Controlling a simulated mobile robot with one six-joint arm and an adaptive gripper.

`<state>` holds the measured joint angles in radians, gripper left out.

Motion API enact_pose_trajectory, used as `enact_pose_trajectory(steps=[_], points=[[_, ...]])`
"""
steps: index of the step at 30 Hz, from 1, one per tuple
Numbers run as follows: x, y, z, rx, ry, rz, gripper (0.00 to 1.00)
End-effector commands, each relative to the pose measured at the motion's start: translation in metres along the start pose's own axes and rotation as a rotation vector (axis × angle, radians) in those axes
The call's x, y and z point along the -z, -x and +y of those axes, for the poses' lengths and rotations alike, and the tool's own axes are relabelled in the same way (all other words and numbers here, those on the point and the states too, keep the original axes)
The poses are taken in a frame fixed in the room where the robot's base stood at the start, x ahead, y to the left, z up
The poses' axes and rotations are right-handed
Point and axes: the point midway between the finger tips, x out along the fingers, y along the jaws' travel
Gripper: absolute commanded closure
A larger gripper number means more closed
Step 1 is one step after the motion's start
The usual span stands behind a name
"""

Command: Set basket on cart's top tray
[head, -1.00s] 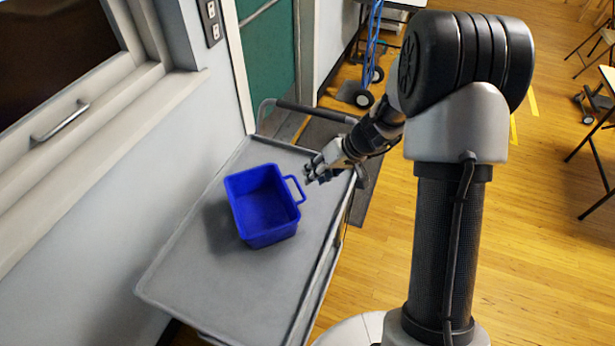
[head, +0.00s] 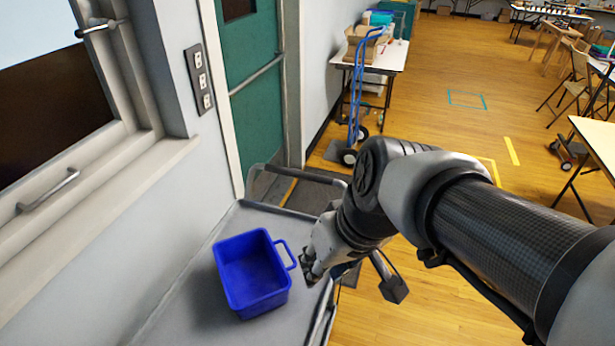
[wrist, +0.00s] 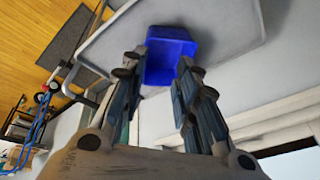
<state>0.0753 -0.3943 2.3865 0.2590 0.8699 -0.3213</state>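The blue basket (head: 252,272) sits upright on the grey top tray (head: 185,300) of the cart. Its loop handle (head: 288,254) sticks out on the right side toward my gripper. My gripper (head: 310,268) is just right of the basket, over the tray's right edge, and appears apart from it. In the wrist view the two fingers (wrist: 155,88) are spread with nothing between them, and the basket (wrist: 170,55) shows beyond the fingertips. The basket looks empty.
A wall with a window ledge (head: 120,190) runs along the cart's left side. A green door (head: 250,80) and a blue hand truck (head: 364,90) stand beyond the cart. Wooden floor (head: 430,310) is open to the right.

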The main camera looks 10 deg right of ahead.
Motion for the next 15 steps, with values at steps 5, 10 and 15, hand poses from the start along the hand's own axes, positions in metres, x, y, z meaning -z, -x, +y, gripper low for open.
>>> enact_pose_trajectory(steps=[5, 10, 15], points=[[-0.044, 0.027, 0.006, -0.108, -0.032, 0.052, 0.71], [-0.066, 0.036, 0.014, -0.167, -0.063, 0.084, 0.71], [-0.071, 0.038, 0.017, -0.182, -0.073, 0.092, 0.71]])
